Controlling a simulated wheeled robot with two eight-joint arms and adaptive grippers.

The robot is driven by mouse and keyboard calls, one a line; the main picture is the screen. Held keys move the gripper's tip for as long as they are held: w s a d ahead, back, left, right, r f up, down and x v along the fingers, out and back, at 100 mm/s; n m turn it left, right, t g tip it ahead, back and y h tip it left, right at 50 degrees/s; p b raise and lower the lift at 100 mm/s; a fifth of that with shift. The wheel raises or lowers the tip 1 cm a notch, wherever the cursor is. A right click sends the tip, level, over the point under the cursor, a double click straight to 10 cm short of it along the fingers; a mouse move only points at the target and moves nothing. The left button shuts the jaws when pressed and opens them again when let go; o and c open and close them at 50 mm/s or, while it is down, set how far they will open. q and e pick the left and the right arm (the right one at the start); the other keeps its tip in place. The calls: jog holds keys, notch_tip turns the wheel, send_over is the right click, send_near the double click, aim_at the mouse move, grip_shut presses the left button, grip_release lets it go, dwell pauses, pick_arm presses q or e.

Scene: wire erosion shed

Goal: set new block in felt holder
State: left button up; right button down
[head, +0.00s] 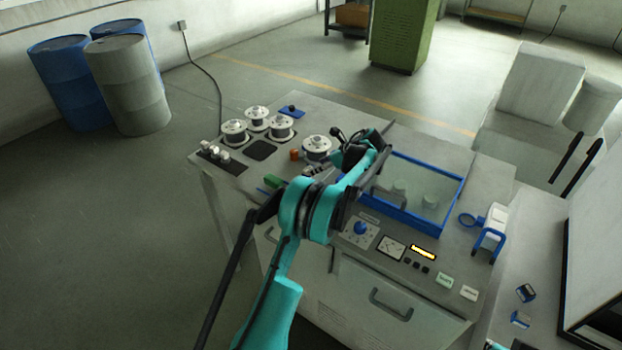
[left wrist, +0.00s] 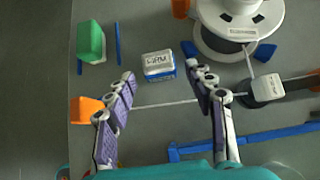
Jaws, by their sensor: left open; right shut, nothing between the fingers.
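A small block marked FIRM (left wrist: 158,66), pale on top with a blue lower part, stands on the machine top. My left gripper (left wrist: 160,65) is open, its two fingers apart with the block beyond and between their tips. In the head view my left arm partly hides this spot. A green block (left wrist: 91,42) stands between two thin blue bars; it shows in the head view (head: 273,181) too. A grey block (left wrist: 268,88) sits on a dark arm by the wire. I cannot tell which part is the felt holder. My right gripper (head: 495,346) barely shows at the bottom edge, shut and empty.
White spools (head: 256,117) stand at the back left of the machine. A blue-framed tank (head: 405,215) is close to my left arm. A control panel (head: 392,248) lies in front. Two small blue and dark items (head: 522,318) lie on the right table by the screen.

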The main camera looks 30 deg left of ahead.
aim_at(309, 168)
pick_arm(q)
jog(key=b+x, duration=0.1)
jog(key=x, duration=0.5)
jog(key=shift+s+a+f+b, duration=0.1)
jog(key=shift+a+b, duration=0.15)
jog(key=shift+b, duration=0.05)
jog(key=shift+d, duration=0.1)
jog(key=c, duration=1)
